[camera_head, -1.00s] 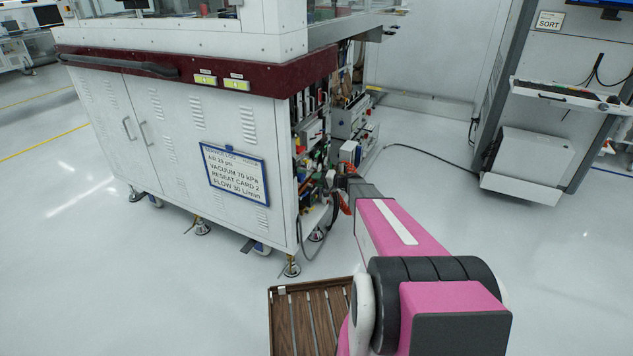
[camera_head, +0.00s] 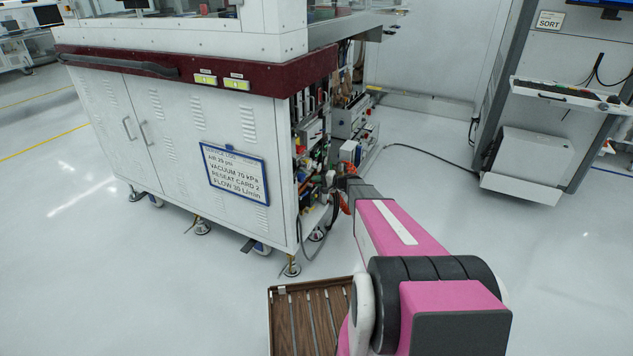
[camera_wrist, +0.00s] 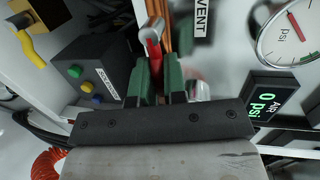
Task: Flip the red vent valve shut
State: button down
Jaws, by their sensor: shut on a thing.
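In the wrist view, the red vent valve handle (camera_wrist: 154,52) stands between the green fingers of my gripper (camera_wrist: 158,76), with a silvery rounded end at its top. My gripper is shut on this handle. A "VENT" label (camera_wrist: 203,20) is just to the right of it. The valve body behind the fingers is mostly hidden. In the head view, my pink arm reaches into the open side of the white cabinet (camera_head: 225,150); the valve and fingers cannot be made out there.
The wrist view shows a psi gauge (camera_wrist: 288,35), a display reading "AIR 0 psi" (camera_wrist: 264,103), a yellow-handled valve (camera_wrist: 30,48) and a button box (camera_wrist: 95,70). An orange coiled hose (camera_wrist: 48,163) is at lower left. A slatted brown tray (camera_head: 300,320) is below my arm.

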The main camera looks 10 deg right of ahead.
jog(key=shift+f+m, duration=0.15)
jog(key=shift+m, duration=0.25)
jog(key=c, duration=1.2)
grip_release()
jog(key=shift+o, duration=0.2)
jog(key=shift+d, duration=0.1)
jog(key=v, duration=1)
jog(key=shift+d, duration=0.3)
jog(key=shift+s, duration=0.1)
